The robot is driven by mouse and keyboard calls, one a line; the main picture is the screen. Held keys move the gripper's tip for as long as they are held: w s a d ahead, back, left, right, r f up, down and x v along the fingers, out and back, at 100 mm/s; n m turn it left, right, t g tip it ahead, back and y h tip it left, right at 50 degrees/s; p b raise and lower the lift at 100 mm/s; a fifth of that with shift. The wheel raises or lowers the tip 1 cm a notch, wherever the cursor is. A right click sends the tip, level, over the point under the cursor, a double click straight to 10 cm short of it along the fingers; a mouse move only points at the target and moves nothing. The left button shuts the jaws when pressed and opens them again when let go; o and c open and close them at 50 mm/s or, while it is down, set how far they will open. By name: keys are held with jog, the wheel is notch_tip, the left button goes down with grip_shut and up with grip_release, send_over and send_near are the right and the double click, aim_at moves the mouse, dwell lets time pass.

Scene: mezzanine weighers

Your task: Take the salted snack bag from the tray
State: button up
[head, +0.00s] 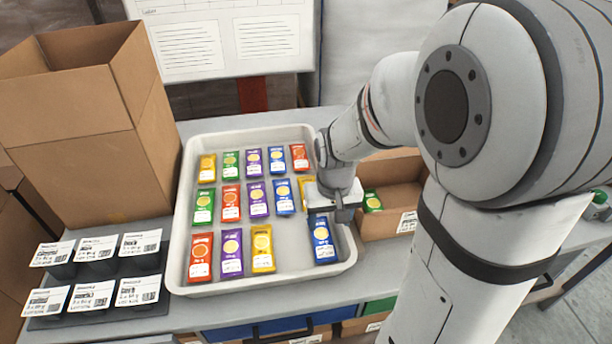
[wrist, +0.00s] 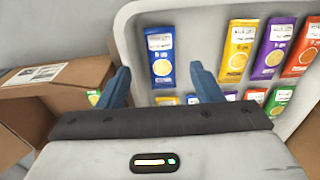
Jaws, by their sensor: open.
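Snack bags in yellow, green, purple, blue and red lie in rows in the pale tray (head: 180,235); its rim also shows in the wrist view (wrist: 125,40). Their print is too small for me to tell which is the salted snack bag. My gripper (head: 335,210) is over the tray's right side, and one bag there is partly hidden behind it. In the wrist view my gripper (wrist: 160,72) has its fingers apart with nothing held. A blue bag (head: 322,240) lies at the tray's front right; it also shows beyond and between the fingertips in the wrist view (wrist: 159,55).
An open cardboard box (head: 385,226) right of the tray holds a green bag (head: 372,202). A tall cardboard carton (head: 90,150) stands at the left. Several labelled dark holders (head: 90,297) sit at the front left. The tray has a bare gap left of the front-right blue bag.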

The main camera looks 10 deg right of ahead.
notch_tip(320, 180, down, 3)
jog(key=w, duration=0.2)
jog(key=p, duration=0.2)
send_over(325, 249)
jog(key=shift+g, duration=0.3)
jog(key=f, duration=0.7)
jog(key=shift+s+a, duration=0.1)
jog(key=shift+s, duration=0.25)
jog(key=shift+w+f+p, duration=0.15)
jog(key=shift+f+p, duration=0.1)
jog(key=shift+f, duration=1.15)
jog(key=shift+w+f+p, duration=0.15)
jog(key=shift+f+p, duration=0.1)
jog(key=shift+f, duration=1.1)
jog(key=c, duration=0.6)
